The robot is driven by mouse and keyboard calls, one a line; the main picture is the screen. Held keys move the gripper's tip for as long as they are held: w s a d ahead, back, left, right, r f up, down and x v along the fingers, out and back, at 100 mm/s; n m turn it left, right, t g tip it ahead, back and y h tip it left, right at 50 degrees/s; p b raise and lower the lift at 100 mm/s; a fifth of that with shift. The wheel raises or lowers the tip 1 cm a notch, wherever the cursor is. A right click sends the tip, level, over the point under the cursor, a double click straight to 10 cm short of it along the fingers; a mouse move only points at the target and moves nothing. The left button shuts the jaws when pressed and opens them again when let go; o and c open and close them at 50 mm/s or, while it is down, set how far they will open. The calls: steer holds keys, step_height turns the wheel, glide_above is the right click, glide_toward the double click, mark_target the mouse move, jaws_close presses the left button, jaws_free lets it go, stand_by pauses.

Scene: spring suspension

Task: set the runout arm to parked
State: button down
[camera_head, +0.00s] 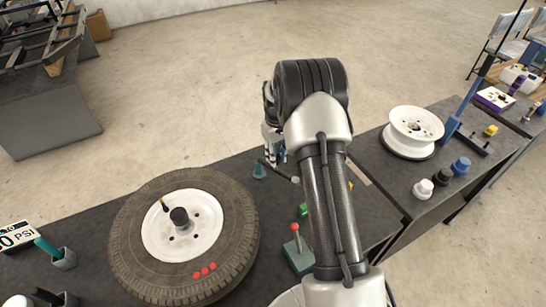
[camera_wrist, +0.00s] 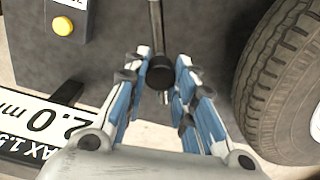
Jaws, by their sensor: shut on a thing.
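The runout arm appears to be the thin rod (camera_wrist: 155,28) in the wrist view, ending in a dark round knob (camera_wrist: 160,73). In the head view a short dark rod (camera_head: 284,175) shows just below my gripper (camera_head: 273,150), with a grey cap at its right end. My gripper (camera_wrist: 162,82) has its blue-sided fingers on either side of the knob and is shut on it. The contact faces are partly hidden by the fingers. The arm's pivot and any parked mark are not clear.
A large tyred wheel (camera_head: 235,205) lies left of the gripper; a tyre (camera_wrist: 285,85) shows at the wrist view's right. A sign (camera_wrist: 45,125) and a box with a yellow button (camera_wrist: 63,26) are at the left there. A red-knobbed lever (camera_head: 296,240) stands near my arm.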

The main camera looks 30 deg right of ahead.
steer(key=shift+w+d+n, duration=0.1)
steer(key=shift+d+n, duration=0.2)
steer(key=shift+n, duration=0.1)
steer(key=c, duration=1.3)
jaws_free()
step_height(320, 180, up, 12)
